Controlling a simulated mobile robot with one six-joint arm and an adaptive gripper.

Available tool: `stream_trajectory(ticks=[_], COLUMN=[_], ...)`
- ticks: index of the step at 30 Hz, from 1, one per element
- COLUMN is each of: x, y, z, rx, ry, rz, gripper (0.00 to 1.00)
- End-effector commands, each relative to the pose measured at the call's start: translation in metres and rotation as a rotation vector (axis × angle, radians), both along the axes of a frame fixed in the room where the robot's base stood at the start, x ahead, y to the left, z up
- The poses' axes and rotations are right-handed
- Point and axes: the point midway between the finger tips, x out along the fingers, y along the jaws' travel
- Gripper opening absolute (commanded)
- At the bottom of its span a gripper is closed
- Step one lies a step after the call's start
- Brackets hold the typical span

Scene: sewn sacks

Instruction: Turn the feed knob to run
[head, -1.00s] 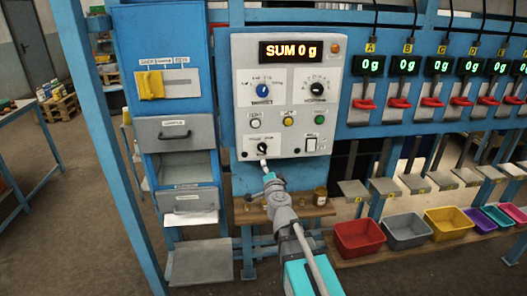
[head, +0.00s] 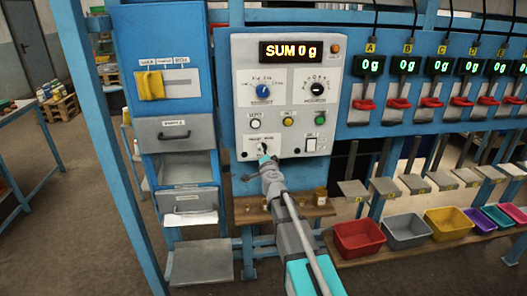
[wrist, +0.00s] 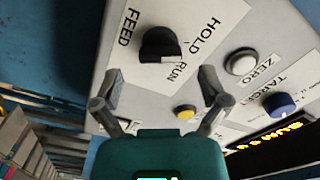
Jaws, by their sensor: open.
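The black feed knob (wrist: 160,44) sits on the grey control panel, with FEED, HOLD and RUN printed around it in the wrist view. A small white mark shows on its edge close to the word RUN; I cannot tell its exact setting. In the head view my gripper and arm partly cover the knob (head: 262,147) at the panel's lower left. My gripper (wrist: 161,88) is open and empty. Its two fingers are spread to either side of the knob's line, a little short of it and apart from it. My gripper (head: 264,160) also shows in front of the panel.
The panel (head: 240,90) also carries a blue target knob (head: 263,91), a second black knob (head: 317,88), a white zero button (wrist: 241,61), a yellow button (head: 288,122) and a rocker switch (head: 311,145). A shelf with jars (head: 320,197) is below.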

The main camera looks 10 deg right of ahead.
Motion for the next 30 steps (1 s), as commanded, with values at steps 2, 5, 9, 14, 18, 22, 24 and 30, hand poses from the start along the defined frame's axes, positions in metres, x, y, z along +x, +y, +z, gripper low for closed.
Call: stream_trajectory(ticks=[2, 5, 9, 14, 18, 22, 24, 30], x=[0.013, 0.022, 0.029, 0.03, 0.03, 0.03, 0.03, 0.03], y=[0.0, 0.0, 0.0, 0.0, 0.0, 0.0, 0.0, 0.0], z=[0.0, 0.0, 0.0, 0.0, 0.0, 0.0, 0.0, 0.0], rx=[0.0, 0.0, 0.0, 0.0, 0.0, 0.0, 0.0, 0.0], ry=[0.0, 0.0, 0.0, 0.0, 0.0, 0.0, 0.0, 0.0], rz=[0.0, 0.0, 0.0, 0.0, 0.0, 0.0, 0.0, 0.0], gripper=[0.94, 0.94, 0.94, 0.94, 0.94, 0.85, 0.72, 0.35])
